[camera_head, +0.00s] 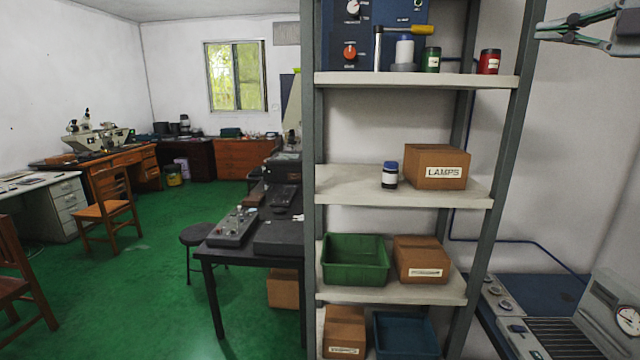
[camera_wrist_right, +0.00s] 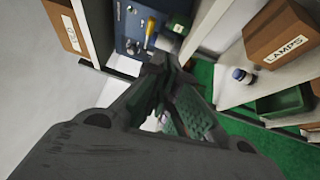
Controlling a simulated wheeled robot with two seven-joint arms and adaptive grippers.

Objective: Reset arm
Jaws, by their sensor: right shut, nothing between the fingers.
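My right gripper (camera_head: 545,30) is at the upper right of the head view, with its fingers pointing left. It is shut and empty, held in the air to the right of the metal shelf (camera_head: 400,80), apart from it. In the right wrist view the gripper (camera_wrist_right: 163,62) fills the middle, with the shelf tilted behind it. My left gripper is in neither view.
The shelf holds a LAMPS box (camera_head: 436,167), a jar (camera_head: 389,176), a green bin (camera_head: 355,262), another box (camera_head: 421,259) and a blue device (camera_head: 345,35) on top. A machine with a gauge (camera_head: 610,315) stands at the lower right. Green floor (camera_head: 130,290) is open at left.

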